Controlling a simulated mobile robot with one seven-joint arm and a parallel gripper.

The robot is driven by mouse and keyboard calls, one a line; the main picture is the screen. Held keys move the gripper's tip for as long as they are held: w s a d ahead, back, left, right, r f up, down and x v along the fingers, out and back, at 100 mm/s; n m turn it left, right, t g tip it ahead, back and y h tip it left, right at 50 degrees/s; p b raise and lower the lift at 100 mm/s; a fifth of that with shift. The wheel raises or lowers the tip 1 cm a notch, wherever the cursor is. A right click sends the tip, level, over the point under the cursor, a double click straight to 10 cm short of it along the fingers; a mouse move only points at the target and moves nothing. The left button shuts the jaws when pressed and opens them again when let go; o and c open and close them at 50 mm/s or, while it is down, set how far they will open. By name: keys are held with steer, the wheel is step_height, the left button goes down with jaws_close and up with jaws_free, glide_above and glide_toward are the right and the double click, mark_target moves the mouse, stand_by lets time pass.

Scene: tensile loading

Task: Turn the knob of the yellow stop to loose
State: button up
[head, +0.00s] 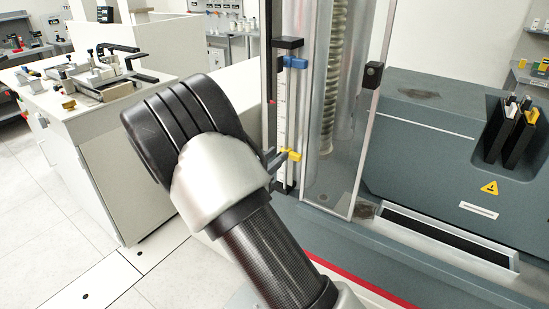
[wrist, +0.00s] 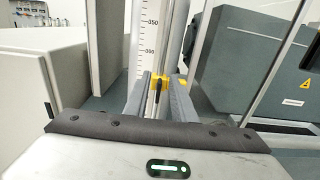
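The yellow stop (head: 291,155) sits low on the upright scale rail, in front of the clear guard. In the wrist view the yellow stop (wrist: 160,82) is straight ahead, between the tips of my two grey fingers. My gripper (wrist: 160,80) has its fingers a small gap apart, one on each side of the yellow part. I cannot tell whether they touch the knob or stand clear of it. In the head view my arm hides most of the gripper; a grey fingertip shows next to the stop. The knob's setting cannot be read.
A blue stop (head: 294,62) sits higher on the same rail, under a black bracket (head: 287,43). The clear guard (head: 345,130) stands just right of the rail. The grey machine body (head: 430,150) fills the right. A white bench with fixtures (head: 110,150) stands at left.

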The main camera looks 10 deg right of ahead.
jaws_close()
steer(key=shift+r+n+p, duration=0.15)
steer(key=shift+n+p, duration=0.25)
steer(key=shift+p, duration=0.2)
steer(key=n+p, duration=0.4)
steer(key=n, duration=0.1)
steer(key=w+a+f+n+p, duration=0.1)
steer(key=n+p, duration=0.3)
steer(key=n, duration=0.2)
steer(key=f+n+p, duration=0.1)
steer(key=n+p, duration=0.3)
steer(key=n, duration=0.2)
steer(key=shift+w+a+p, duration=0.15)
steer(key=shift+p, duration=0.2)
steer(key=shift+f, duration=0.1)
